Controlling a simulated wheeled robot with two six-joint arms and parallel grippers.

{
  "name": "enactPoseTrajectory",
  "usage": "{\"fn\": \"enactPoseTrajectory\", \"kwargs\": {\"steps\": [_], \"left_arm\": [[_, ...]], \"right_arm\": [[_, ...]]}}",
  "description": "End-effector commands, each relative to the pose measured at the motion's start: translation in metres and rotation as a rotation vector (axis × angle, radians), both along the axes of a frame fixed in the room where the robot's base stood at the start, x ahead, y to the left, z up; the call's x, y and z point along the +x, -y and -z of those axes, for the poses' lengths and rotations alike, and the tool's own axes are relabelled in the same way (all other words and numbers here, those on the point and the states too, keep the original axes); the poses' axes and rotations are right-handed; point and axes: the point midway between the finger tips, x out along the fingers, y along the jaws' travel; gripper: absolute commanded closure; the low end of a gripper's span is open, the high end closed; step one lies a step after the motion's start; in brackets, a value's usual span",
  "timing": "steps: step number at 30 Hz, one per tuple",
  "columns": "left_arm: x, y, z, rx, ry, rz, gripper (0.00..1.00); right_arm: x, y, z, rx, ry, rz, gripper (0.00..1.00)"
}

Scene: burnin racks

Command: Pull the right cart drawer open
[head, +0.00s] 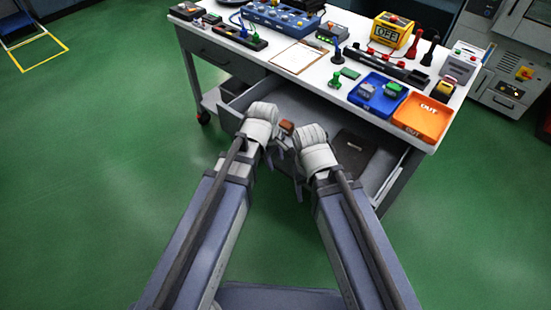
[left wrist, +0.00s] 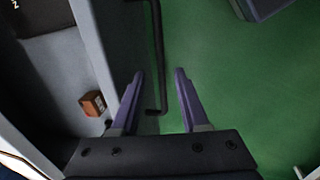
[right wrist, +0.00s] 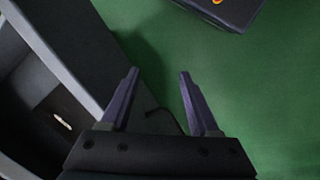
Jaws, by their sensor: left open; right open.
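The right cart drawer (head: 300,106) stands pulled out from under the white cart top, its inside visible. Its front panel (left wrist: 97,38) and black bar handle (left wrist: 156,58) show in the left wrist view. My left gripper (left wrist: 159,72) is open, with the lower end of the handle between its fingers; I see no grip on it. My right gripper (right wrist: 158,74) is open and empty beside the drawer's front panel (right wrist: 68,45). A thin dark piece, perhaps the handle, shows behind its fingers. In the head view my forearms and wrists hide most of the drawer front.
A small brown box (left wrist: 93,103) and a dark flat item (head: 357,150) lie in the drawer. The left drawer (head: 222,58) is shut. The cart top holds a clipboard (head: 298,58), a blue tray (head: 378,108) and an orange tray (head: 422,118). Green floor before the cart is clear.

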Motion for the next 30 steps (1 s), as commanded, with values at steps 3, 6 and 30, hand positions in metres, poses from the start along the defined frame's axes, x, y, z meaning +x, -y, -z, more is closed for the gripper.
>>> {"fn": "enactPoseTrajectory", "kwargs": {"steps": [3, 6, 30], "left_arm": [[-0.003, -0.002, -0.023, 0.0, 0.0, 0.0, 0.55], [-0.005, -0.003, -0.037, 0.0, 0.0, 0.0, 0.55], [-0.009, -0.006, -0.056, 0.001, 0.0, 0.003, 0.55]], "right_arm": [[0.0, 0.0, -0.023, 0.0, 0.0, 0.0, 0.38], [0.0, 0.0, -0.037, 0.0, 0.0, 0.0, 0.38], [0.0, 0.0, -0.056, 0.0, 0.0, 0.001, 0.38]]}}
